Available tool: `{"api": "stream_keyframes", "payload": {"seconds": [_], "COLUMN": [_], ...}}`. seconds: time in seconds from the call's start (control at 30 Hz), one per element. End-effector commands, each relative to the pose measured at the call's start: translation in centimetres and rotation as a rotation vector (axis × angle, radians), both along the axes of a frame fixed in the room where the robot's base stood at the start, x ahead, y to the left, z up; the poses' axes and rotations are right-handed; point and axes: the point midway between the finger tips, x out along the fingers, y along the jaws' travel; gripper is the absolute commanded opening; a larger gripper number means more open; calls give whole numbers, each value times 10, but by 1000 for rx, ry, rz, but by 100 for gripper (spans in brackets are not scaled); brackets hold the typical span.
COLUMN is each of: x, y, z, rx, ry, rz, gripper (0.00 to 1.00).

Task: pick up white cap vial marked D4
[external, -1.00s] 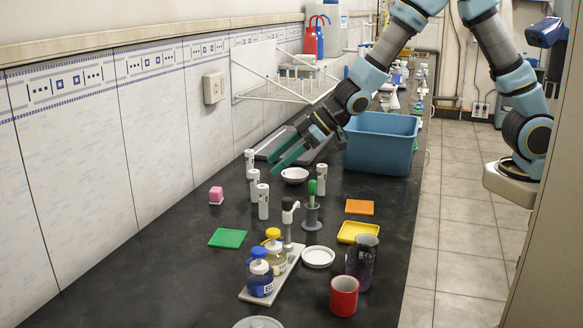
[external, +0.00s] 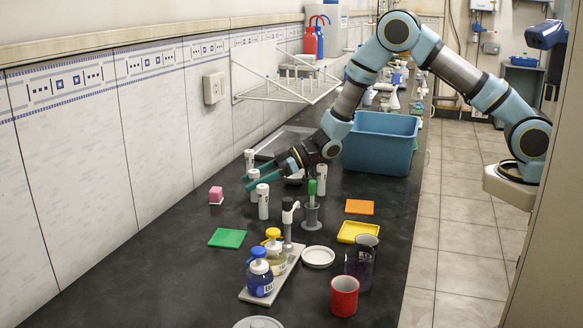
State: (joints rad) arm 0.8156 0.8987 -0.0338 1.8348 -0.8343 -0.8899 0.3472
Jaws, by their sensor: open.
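Several white-capped vials stand upright on the black bench: one at the back left (external: 249,158), one just in front of it (external: 254,194), one nearer the camera (external: 263,208) and one to the right (external: 321,187). Their markings are too small to read, so I cannot tell which is D4. My gripper (external: 248,182) is open, its green fingers reaching left and low at the second vial's upper part. The fingers partly cover that vial; I cannot tell whether they touch it.
Bench is clear at front left.

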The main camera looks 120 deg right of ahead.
Motion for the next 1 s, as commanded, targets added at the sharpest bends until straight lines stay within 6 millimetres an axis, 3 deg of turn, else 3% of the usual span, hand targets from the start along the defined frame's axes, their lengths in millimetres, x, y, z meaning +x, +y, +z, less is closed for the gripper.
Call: {"api": "stream_keyframes", "payload": {"seconds": [0.03,0.17,0.47,1.0], "x": [11,23,27,27], "y": [-1,-4,-4,-4], "z": [1,-5,-6,-6], "rx": [-2,-4,-3,-3], "ry": [-4,-2,-4,-3], "rz": [4,2,2,1], "gripper": [68,68,68,7]}}
